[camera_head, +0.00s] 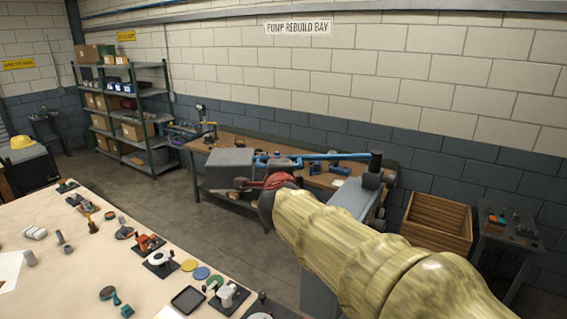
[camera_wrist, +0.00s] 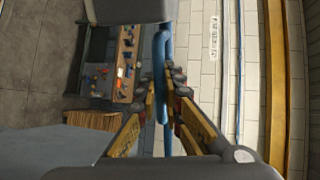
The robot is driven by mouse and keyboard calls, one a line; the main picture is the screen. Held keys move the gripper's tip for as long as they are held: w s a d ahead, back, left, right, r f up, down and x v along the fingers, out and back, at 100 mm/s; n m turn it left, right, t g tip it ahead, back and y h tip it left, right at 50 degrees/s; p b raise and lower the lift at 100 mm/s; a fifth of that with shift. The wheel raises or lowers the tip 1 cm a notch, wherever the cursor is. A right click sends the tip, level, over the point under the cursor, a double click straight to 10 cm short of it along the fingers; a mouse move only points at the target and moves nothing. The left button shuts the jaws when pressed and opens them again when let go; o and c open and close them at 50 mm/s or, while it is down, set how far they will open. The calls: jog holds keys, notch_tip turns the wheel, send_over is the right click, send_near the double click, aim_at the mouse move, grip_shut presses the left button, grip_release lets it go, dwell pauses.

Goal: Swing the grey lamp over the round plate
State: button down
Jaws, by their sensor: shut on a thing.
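The grey lamp (camera_head: 229,168) has a boxy grey head at the left end of a long blue arm (camera_head: 325,156). The arm runs right to a dark post on a grey stand (camera_head: 350,197). In the wrist view, part of the grey head (camera_wrist: 128,10) shows at the top, and the blue arm (camera_wrist: 162,45) runs down between the fingers. My gripper (camera_wrist: 161,84) is shut on the blue arm, near the head. In the head view, my sleeved arm partly hides the stand. I cannot tell which thing is the round plate.
A pale table (camera_head: 70,245) at front left holds several tools, small fixtures and coloured discs. A wooden workbench (camera_head: 225,139) stands behind the lamp. A wooden crate (camera_head: 437,224) and a small dark table (camera_head: 511,235) are at right. Bare floor (camera_head: 160,200) lies between table and workbench.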

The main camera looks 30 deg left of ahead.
jog(key=w+a+m+h, duration=0.1)
jog(key=w, duration=0.1)
jog(key=w+a+m+t+h+p, duration=0.1)
jog(key=a, duration=0.1)
jog(key=shift+w, duration=0.4)
jog(key=shift+w+a+f+m+t+h, duration=0.15)
jog(key=shift+w+a+m+h, duration=0.15)
jog(key=shift+w, duration=0.25)
jog(key=shift+w+a+r+m+t+h, duration=0.15)
jog(key=shift+w+a+m+h, duration=0.1)
jog(key=shift+w+h, duration=0.2)
jog(key=shift+f, duration=0.1)
jog(key=c, duration=2.1)
grip_release()
jog(key=shift+w, duration=0.1)
jog(key=shift+o, duration=0.7)
jog(key=v, duration=1.2)
